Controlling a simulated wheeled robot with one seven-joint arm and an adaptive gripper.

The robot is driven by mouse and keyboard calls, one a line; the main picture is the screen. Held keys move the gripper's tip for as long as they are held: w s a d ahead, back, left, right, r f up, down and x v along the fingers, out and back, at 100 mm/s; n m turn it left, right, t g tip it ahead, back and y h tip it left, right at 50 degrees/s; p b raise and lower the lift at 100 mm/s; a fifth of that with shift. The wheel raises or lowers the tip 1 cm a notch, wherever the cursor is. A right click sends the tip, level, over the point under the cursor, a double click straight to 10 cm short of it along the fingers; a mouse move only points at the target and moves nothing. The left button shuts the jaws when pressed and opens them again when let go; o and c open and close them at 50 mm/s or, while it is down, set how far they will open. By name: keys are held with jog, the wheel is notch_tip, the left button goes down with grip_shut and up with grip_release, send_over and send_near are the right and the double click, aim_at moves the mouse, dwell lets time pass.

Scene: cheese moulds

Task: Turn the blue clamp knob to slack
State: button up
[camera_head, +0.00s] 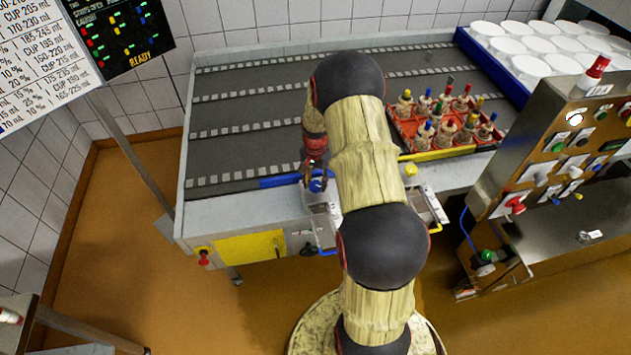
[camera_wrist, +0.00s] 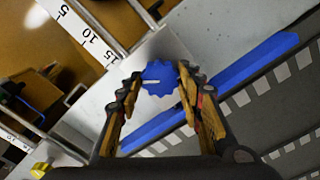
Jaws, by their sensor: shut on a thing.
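The blue clamp knob (camera_wrist: 158,77) is round with a scalloped edge and a white pointer line. It sits on a grey metal plate at the front edge of the conveyor table. In the wrist view my gripper (camera_wrist: 160,84) has its two fingers on either side of the knob, shut on it. In the head view the knob (camera_head: 316,185) shows as a small blue spot below my gripper (camera_head: 316,174), at the table's front edge. A blue rail (camera_wrist: 235,80) runs beside the knob. The slack and tight marks cannot be read.
A scale strip (camera_wrist: 85,35) with numbers lies near the knob. A yellow knob (camera_head: 411,169) is to the right. A red crate (camera_head: 402,138) of several moulds stands on the conveyor (camera_head: 245,105). A control cabinet (camera_head: 540,125) stands at the right. The conveyor's left part is clear.

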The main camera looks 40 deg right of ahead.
aim_at(316, 185)
jog(key=n, duration=0.3)
jog(key=shift+n+p, duration=0.3)
jog(key=shift+p, duration=0.05)
jog(key=shift+n+p, duration=0.3)
jog(key=shift+n, duration=1.6)
jog(key=o, duration=1.2)
jog(key=shift+c, duration=0.2)
notch_tip(316, 185, up, 12)
